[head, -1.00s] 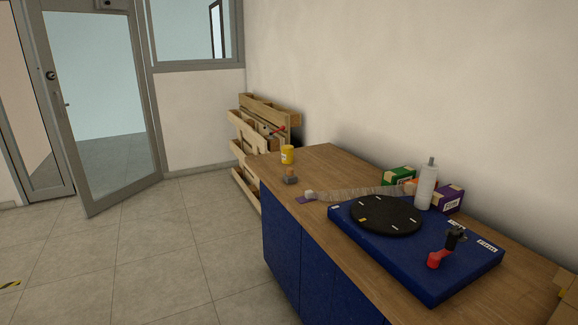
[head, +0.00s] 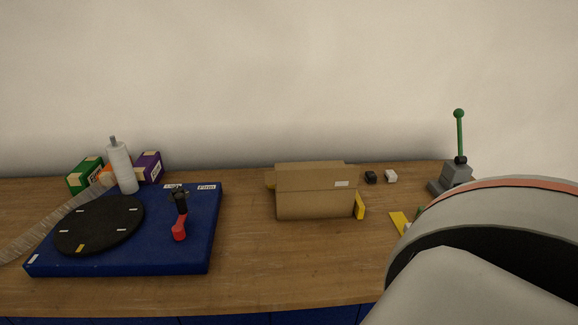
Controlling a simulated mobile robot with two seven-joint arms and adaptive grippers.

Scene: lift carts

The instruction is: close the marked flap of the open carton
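A brown cardboard carton (head: 315,205) stands on the wooden counter, right of the middle in the head view. A broad back flap (head: 310,170) shows along its top with a small white label near its right end. The carton's inside is hidden from this angle. Neither gripper shows; a large pale arm part of mine fills the lower right.
A blue base (head: 190,240) with a black turntable (head: 100,224) and red-handled crank (head: 179,228) stands left on the counter (head: 290,270). Behind it are a white bottle (head: 122,168) and small boxes. Right are a green-knobbed lever (head: 459,140) and small blocks. The counter before the carton is clear.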

